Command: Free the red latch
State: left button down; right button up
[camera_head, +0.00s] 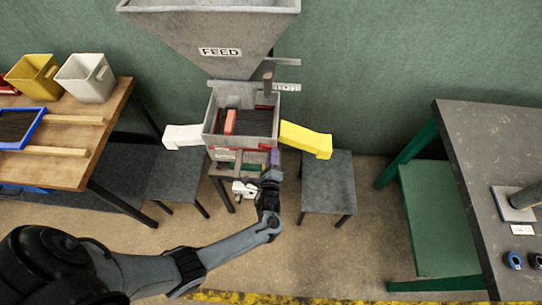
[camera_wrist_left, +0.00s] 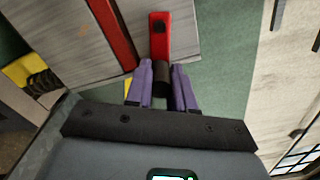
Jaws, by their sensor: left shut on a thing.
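The red latch (camera_wrist_left: 160,28) shows in the left wrist view as a short red bar with a dark square spot near its far end and a dark round knob (camera_wrist_left: 161,74) at its near end. My left gripper (camera_wrist_left: 161,70), with purple fingers, is shut on this knob, one finger on each side. In the head view, my left gripper (camera_head: 271,162) is at the front right of the grey feed machine (camera_head: 213,125), below its open box. The latch cannot be made out clearly there, as the gripper and machine front crowd that spot. My right gripper is not in view.
A white chute (camera_head: 183,136) and a yellow chute (camera_head: 306,139) stick out from the machine's sides, above grey stools (camera_head: 328,180). A wooden table (camera_head: 75,135) with bins stands left. A grey-topped bench (camera_head: 490,150) stands right. Floor between is clear.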

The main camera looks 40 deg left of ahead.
pick_arm(q)
jog(key=shift+w+d+r+n+p, duration=0.1)
jog(key=shift+r+n+p, duration=0.45)
jog(key=shift+n, duration=0.85)
jog(key=shift+r, duration=0.15)
jog(key=shift+n, duration=0.3)
jog(key=c, duration=1)
grip_release()
jog(key=shift+o, duration=0.2)
jog(key=shift+s+d, duration=0.2)
jog(key=shift+s, duration=0.15)
jog(key=v, duration=1)
jog(key=shift+p, duration=0.4)
jog(key=shift+d, duration=0.1)
